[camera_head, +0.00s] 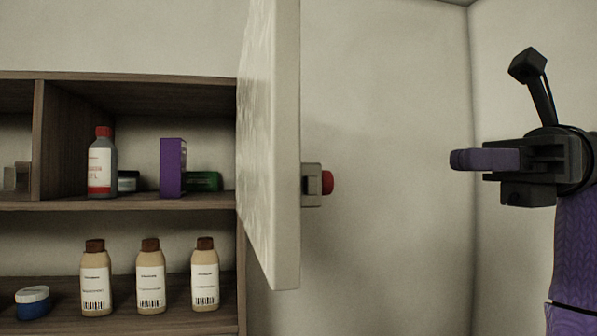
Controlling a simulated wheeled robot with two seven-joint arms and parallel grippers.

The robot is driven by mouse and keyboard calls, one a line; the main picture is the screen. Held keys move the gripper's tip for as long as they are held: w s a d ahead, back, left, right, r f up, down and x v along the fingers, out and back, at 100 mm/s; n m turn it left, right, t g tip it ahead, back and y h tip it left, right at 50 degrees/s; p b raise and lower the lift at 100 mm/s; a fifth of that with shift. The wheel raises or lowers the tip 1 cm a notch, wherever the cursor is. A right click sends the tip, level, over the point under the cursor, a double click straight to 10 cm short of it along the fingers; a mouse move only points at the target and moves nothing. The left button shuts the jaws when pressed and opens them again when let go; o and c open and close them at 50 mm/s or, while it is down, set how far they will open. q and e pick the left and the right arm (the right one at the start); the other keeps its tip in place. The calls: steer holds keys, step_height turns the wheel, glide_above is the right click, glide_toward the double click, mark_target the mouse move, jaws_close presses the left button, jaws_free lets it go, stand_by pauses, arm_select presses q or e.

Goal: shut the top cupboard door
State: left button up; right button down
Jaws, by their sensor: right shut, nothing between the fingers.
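The top cupboard door (270,140) is a pale panel, standing open and swung out toward me at the right side of the wooden cupboard (140,204). I see it nearly edge-on. My right gripper (456,160) is to the right of the door, apart from it, with its purple fingers shut and empty, pointing left. My left gripper is not in view.
The upper shelf holds a red-capped bottle (102,165), a purple box (172,168) and a green item (204,181). Below stand brown-capped bottles (150,280) and a blue tub (33,302). A red-tipped grey fitting (316,184) shows beside the door. Free space lies between door and gripper.

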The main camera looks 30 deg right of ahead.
steer(key=w+x, duration=0.1)
steer(key=x, duration=0.2)
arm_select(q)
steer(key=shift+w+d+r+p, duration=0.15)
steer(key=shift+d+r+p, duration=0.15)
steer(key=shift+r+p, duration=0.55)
arm_select(e)
glide_toward(267, 124)
steer(key=w+a+f, duration=0.2)
steer(key=a, duration=0.3)
steer(key=shift+a, duration=0.2)
